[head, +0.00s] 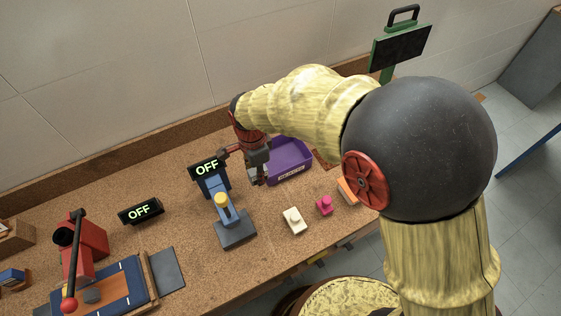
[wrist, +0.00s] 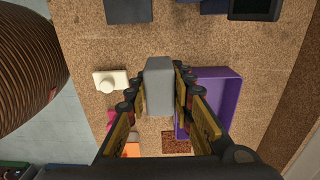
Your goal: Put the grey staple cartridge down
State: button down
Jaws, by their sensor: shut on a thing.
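The grey staple cartridge (wrist: 159,88) is a plain block between the fingers of my gripper (wrist: 160,78) in the wrist view. My gripper is shut on it. In the head view my gripper (head: 257,166) is over the workbench, at the left end of the purple bin and right of the blue device; the cartridge is hard to make out there. I cannot tell how far the cartridge is above the bench. The purple bin (head: 291,170) has a label on its front; it also shows in the wrist view (wrist: 236,92), right of the cartridge.
White (head: 294,220), pink (head: 324,205) and orange (head: 347,191) pieces lie along the bench's front. A blue device (head: 221,205) with an OFF sign stands left of my gripper. A red lever press (head: 85,250) is further left.

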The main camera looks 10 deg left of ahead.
jog(key=w+d+f, duration=0.1)
jog(key=w+f, duration=0.2)
jog(key=w, duration=0.1)
jog(key=w+d+f+b, duration=0.1)
jog(key=w+f, duration=0.2)
jog(key=w, duration=0.1)
jog(key=w+d+f+b, duration=0.1)
jog(key=w+d+f, duration=0.1)
jog(key=w+f, duration=0.1)
jog(key=shift+w+f, duration=0.15)
jog(key=shift+w, duration=0.6)
jog(key=f, duration=0.1)
jog(key=f+b, duration=0.1)
jog(key=f, duration=0.1)
jog(key=shift+w+f, duration=0.2)
jog(key=shift+f, duration=0.1)
jog(key=shift+r, duration=0.1)
jog(key=c, duration=2)
grip_release()
jog(key=shift+f, duration=0.2)
jog(key=shift+o, duration=0.9)
jog(key=shift+r, duration=0.1)
